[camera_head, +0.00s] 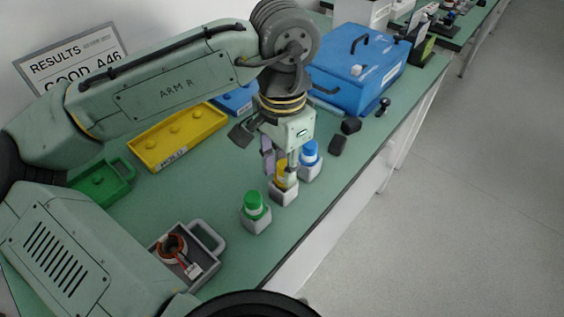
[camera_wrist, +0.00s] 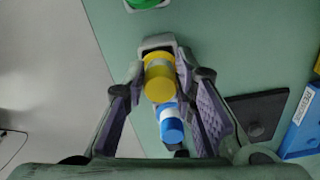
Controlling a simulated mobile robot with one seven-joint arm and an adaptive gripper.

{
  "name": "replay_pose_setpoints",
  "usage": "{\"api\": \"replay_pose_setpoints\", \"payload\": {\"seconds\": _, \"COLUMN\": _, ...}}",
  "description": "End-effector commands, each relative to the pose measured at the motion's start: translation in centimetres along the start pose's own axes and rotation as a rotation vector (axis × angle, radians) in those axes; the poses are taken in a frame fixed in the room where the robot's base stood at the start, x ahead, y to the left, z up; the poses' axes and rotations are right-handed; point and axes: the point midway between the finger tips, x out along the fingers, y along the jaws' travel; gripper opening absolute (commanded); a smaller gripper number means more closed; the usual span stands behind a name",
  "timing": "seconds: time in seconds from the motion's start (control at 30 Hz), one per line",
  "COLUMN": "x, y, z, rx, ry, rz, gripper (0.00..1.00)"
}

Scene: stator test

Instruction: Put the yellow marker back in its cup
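The yellow marker (camera_head: 280,173) is upright at a small grey cup (camera_head: 284,196), its lower end in or just over the cup's mouth; the finger hides how deep it sits. In the wrist view the yellow marker (camera_wrist: 159,78) points its cap at the camera, with the grey cup (camera_wrist: 157,41) behind it. My gripper (camera_head: 280,168) points down around the marker. In the wrist view, its two purple-padded fingers (camera_wrist: 161,72) stand on either side of the marker, with what looks like a narrow gap at each side.
A blue marker (camera_head: 309,152) stands in a cup close behind, and a green one (camera_head: 253,204) in a cup in front. A grey bin (camera_head: 207,268) with a wound part lies nearer. A blue case (camera_head: 362,80) stands behind. The table edge runs close on the right.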

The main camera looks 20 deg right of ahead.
Motion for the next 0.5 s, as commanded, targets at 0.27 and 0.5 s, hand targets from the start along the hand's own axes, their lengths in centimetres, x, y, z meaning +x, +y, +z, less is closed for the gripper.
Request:
{"api": "replay_pose_setpoints", "payload": {"seconds": 0.27, "x": -0.03, "y": 0.00, "z": 0.00, "rx": 0.000, "ry": 0.000, "rz": 0.000, "gripper": 0.44}}
{"api": "replay_pose_setpoints", "payload": {"seconds": 0.5, "x": -0.04, "y": 0.00, "z": 0.01, "rx": 0.000, "ry": 0.000, "rz": 0.000, "gripper": 0.44}}
